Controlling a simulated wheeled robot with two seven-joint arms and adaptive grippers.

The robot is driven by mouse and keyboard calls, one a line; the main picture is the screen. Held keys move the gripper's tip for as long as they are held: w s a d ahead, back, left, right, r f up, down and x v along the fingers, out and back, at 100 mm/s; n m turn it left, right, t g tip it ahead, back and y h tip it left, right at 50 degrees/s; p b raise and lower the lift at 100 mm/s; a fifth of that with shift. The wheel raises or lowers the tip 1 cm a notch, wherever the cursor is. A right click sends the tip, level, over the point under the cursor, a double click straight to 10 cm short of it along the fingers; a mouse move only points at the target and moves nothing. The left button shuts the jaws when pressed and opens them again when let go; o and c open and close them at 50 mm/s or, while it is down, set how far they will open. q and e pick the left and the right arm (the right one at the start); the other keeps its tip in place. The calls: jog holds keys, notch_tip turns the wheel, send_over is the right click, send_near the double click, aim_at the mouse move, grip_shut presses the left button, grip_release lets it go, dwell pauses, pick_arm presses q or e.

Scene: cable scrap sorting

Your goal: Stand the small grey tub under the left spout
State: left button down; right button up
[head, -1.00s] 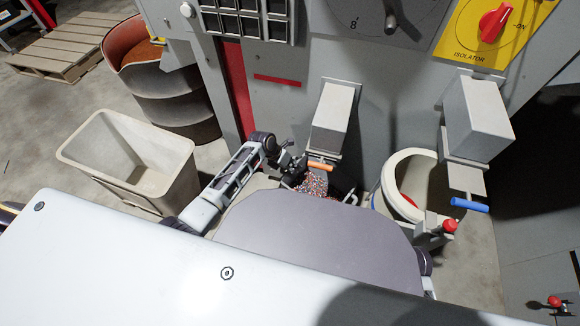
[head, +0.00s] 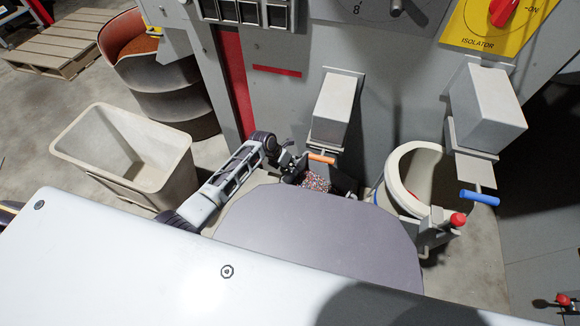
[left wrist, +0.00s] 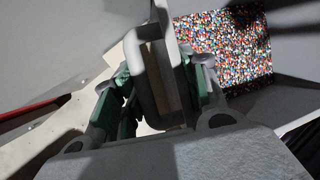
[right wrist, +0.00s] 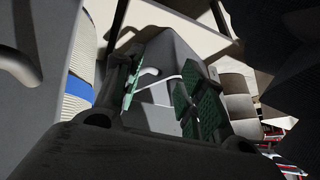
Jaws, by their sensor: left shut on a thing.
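The left spout (head: 335,105) is a grey box with an orange handle (head: 321,158). Just below it in the head view is a grey tub of multicoloured granules (head: 316,181), partly hidden by my body. My left gripper (head: 292,170) is beside it. In the left wrist view, my left gripper (left wrist: 160,105) is shut on an upright grey handle (left wrist: 145,75), apparently the tub's, with the granules (left wrist: 225,50) behind it. My right gripper (right wrist: 165,95) is open and shows only in the right wrist view. A grey surface with a pale bent bar (right wrist: 148,74) lies beyond its fingers.
The right spout (head: 485,105) has a blue handle (head: 479,198). An empty beige bin (head: 75,140) stands at left, before a dark drum (head: 165,90). A pallet (head: 60,40) lies behind.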

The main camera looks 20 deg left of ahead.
pick_arm(q)
jog(key=shift+w+r, duration=0.1)
jog(key=shift+r, duration=0.05)
pick_arm(e)
jog(key=shift+f, duration=0.1)
pick_arm(q)
jog(key=c, duration=0.8)
grip_release()
jog(key=p+v, duration=0.5)
jog(key=v, duration=0.5)
jog(key=shift+a+p, duration=0.1)
jog(key=shift+p, duration=0.2)
jog(key=shift+p+v, duration=0.3)
jog(key=shift+v, duration=0.6)
pick_arm(e)
jog(key=s+d+r+n+g+h, duration=0.1)
jog(key=d+r+g, duration=0.1)
jog(key=r, duration=1)
jog(key=shift+d+r+h, duration=0.35)
jog(key=shift+d+h, duration=0.05)
jog(key=shift+d, duration=0.15)
pick_arm(q)
jog(key=shift+s, duration=0.2)
